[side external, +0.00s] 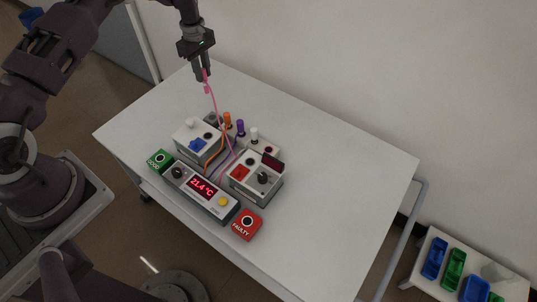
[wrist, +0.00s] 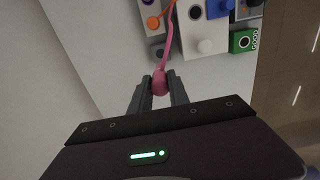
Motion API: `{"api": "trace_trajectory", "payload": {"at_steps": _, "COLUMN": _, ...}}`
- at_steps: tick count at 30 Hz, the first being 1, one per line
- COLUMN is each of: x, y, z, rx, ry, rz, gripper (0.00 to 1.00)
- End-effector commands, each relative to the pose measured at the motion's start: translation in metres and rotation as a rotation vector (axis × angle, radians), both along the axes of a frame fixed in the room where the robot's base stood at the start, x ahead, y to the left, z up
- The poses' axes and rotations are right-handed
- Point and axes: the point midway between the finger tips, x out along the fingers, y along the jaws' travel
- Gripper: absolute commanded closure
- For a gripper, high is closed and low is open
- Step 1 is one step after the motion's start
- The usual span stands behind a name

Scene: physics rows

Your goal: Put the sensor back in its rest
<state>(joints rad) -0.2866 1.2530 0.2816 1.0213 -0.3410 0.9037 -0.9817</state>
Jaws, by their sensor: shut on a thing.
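My gripper (side external: 204,77) is shut on the pink sensor (side external: 206,88) and holds it in the air above the far left part of the table. In the wrist view the pink sensor (wrist: 160,82) sits between the two fingertips of my gripper (wrist: 159,90). A pink cable (side external: 217,120) runs from the sensor down to the group of instruments. The meter (side external: 200,191) reads 21.4 °C on a red display and has a black knob and a yellow button. I cannot tell which part is the sensor's rest.
A green GOOD block (side external: 159,161) and a red FAULTY block (side external: 246,224) flank the meter. Behind it stand boxes with a blue part (side external: 197,145) and a red part (side external: 240,172), plus orange, purple and white posts. The table (side external: 340,190) is clear at right. Blue and green bins (side external: 453,268) stand apart.

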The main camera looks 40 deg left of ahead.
Motion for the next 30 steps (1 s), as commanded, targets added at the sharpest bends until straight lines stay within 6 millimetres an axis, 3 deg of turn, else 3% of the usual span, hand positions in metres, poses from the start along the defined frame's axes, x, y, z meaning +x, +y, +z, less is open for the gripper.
{"api": "trace_trajectory", "payload": {"at_steps": 8, "x": 0.008, "y": -0.067, "z": -0.007, "rx": -0.011, "ry": 0.020, "rz": -0.017, "gripper": 1.00}}
{"api": "trace_trajectory", "payload": {"at_steps": 18, "x": 0.007, "y": -0.192, "z": -0.007, "rx": -0.008, "ry": 0.025, "rz": -0.018, "gripper": 1.00}}
{"api": "trace_trajectory", "payload": {"at_steps": 21, "x": 0.004, "y": -0.220, "z": -0.006, "rx": -0.004, "ry": 0.018, "rz": -0.014, "gripper": 1.00}}
{"api": "trace_trajectory", "payload": {"at_steps": 28, "x": -0.002, "y": -0.265, "z": -0.003, "rx": -0.001, "ry": 0.002, "rz": -0.005, "gripper": 1.00}}
{"api": "trace_trajectory", "payload": {"at_steps": 30, "x": -0.002, "y": -0.261, "z": -0.019, "rx": -0.001, "ry": 0.006, "rz": -0.001, "gripper": 1.00}}
